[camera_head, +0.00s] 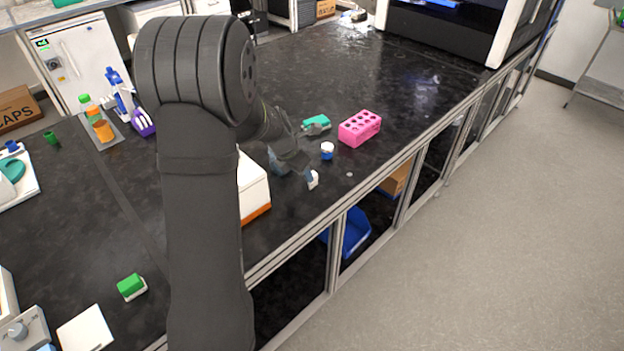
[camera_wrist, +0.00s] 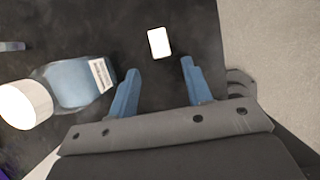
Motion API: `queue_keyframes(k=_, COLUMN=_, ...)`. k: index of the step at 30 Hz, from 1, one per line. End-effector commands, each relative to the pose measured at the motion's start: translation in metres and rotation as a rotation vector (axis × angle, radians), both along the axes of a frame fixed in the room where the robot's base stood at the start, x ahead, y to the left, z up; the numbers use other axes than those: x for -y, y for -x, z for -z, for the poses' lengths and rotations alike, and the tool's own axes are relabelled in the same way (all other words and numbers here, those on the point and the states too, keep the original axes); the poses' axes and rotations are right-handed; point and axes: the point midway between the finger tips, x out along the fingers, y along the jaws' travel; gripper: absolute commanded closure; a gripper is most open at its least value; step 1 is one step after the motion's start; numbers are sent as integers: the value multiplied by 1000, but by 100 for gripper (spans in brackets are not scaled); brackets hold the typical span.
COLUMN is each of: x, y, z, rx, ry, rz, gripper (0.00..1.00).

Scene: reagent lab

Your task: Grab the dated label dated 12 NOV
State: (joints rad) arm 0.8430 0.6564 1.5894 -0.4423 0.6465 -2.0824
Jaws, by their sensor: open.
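A small white rectangular label (camera_wrist: 159,42) lies flat on the black bench in the wrist view. No date can be read on it. It shows as a small pale spot (camera_head: 349,174) near the bench's front edge in the head view. My gripper (camera_wrist: 159,68) is open and empty, its two blue fingers spread, with the label just beyond the gap between their tips. In the head view my gripper (camera_head: 296,172) is low over the bench, partly hidden by my arm.
A bottle with a white cap and blue contents (camera_wrist: 75,84) is close to the left finger; it bears a small printed label. A pink rack (camera_head: 360,128) and a green item (camera_head: 316,122) stand farther back. The bench edge and floor (camera_wrist: 268,50) lie to the right.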

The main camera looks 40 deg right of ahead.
Motion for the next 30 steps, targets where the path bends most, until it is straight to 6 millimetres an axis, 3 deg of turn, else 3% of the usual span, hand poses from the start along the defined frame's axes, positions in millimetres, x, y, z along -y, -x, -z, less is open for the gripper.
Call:
queue_keyframes(k=5, x=5, y=1, z=9, rx=0, ry=-1, rz=2, gripper=55)
queue_keyframes(k=15, x=25, y=5, z=47, rx=0, ry=-1, rz=2, gripper=55)
queue_keyframes(k=24, x=27, y=5, z=50, rx=2, ry=0, rz=1, gripper=55)
queue_keyframes(k=30, x=27, y=5, z=50, rx=1, ry=0, rz=2, gripper=92)
